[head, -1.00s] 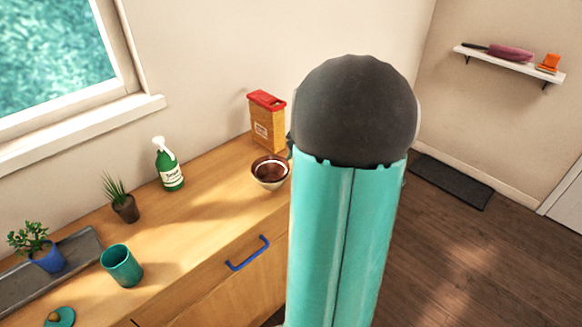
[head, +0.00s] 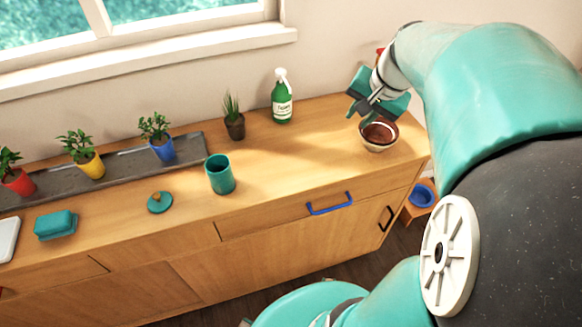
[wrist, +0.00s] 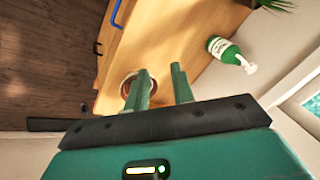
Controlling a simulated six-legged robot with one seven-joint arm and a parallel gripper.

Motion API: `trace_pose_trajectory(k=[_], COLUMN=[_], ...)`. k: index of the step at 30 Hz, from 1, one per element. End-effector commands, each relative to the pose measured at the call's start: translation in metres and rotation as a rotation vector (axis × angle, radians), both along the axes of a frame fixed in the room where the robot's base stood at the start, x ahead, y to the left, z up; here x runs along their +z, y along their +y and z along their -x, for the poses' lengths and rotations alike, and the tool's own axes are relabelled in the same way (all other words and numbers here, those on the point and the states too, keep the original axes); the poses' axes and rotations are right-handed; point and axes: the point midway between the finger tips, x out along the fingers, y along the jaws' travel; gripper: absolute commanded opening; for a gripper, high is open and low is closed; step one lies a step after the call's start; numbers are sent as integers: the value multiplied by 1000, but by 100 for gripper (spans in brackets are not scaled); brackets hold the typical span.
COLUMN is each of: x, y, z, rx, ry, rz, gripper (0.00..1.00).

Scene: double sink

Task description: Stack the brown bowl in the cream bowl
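The brown bowl (head: 379,131) sits inside the cream bowl (head: 377,148) at the right end of the wooden counter in the head view; the cream rim and side show around and below it. My gripper (head: 365,113) is above and just behind the bowls, apart from them as far as I can see. In the wrist view my gripper (wrist: 160,76) has its two fingers apart with nothing between them. The brown bowl (wrist: 127,87) shows beside the left finger, which partly hides it, and the cream rim shows around it.
A green spray bottle (head: 282,98) and a spiky potted plant (head: 234,119) stand left of the bowls. A teal cup (head: 220,174) and a teal lid (head: 160,202) are further left. The counter's right edge is close to the bowls. A red-topped box is mostly hidden behind my arm.

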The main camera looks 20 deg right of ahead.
Motion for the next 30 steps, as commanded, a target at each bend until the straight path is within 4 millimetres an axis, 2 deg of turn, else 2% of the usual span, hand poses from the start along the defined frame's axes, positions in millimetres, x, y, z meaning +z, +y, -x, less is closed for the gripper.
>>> trace_pose_trajectory(k=[1,6,9,12,15,18,30], x=[7,14,14,11,8,7,7], y=[34,123,163,191,205,211,211], z=[2,27,49,68,81,86,87], rx=[96,389,552,681,763,798,800], ry=[-7,-31,-58,-88,-110,-120,-119], rz=[44,198,289,365,414,437,439], gripper=[24,24,24,24,24,24,24])
